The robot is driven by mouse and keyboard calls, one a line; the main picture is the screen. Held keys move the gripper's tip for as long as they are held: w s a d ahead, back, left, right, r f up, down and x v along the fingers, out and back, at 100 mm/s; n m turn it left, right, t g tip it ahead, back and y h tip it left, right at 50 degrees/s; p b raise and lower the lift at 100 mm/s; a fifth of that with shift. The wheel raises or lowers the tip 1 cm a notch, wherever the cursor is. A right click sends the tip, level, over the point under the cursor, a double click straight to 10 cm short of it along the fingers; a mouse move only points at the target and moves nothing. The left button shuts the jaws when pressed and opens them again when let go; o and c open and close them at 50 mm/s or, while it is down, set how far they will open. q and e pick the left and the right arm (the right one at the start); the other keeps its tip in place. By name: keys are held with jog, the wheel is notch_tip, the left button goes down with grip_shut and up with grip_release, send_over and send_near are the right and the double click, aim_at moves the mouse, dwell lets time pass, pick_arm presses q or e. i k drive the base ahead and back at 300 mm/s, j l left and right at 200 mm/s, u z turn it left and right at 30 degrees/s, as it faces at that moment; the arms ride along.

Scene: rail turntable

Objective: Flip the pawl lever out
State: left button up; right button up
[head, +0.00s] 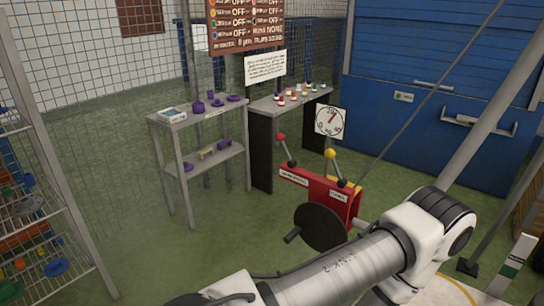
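A red winch-like box (313,199) stands at the middle right with two levers on top. The left lever (285,151) has a red knob and leans up to the left. The right lever (335,167) has a yellow knob and also leans up to the left. Each has a white label below it, too small to read surely, so I cannot tell which is the pawl lever. A black crank wheel (320,228) with a handle is on the box's near side. One of my arms crosses the lower right and hides part of the area behind it. Neither gripper is in view.
A dial (330,121) stands behind the levers. A grey shelf (199,112) with purple dishes and a table (268,104) with small coloured items stand behind left. A wire rack (50,240) is at the left edge. A slanting pole rises at right. Green floor (150,250) is clear at left.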

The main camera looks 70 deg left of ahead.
aim_at(330, 154)
jog(key=u, duration=1.7)
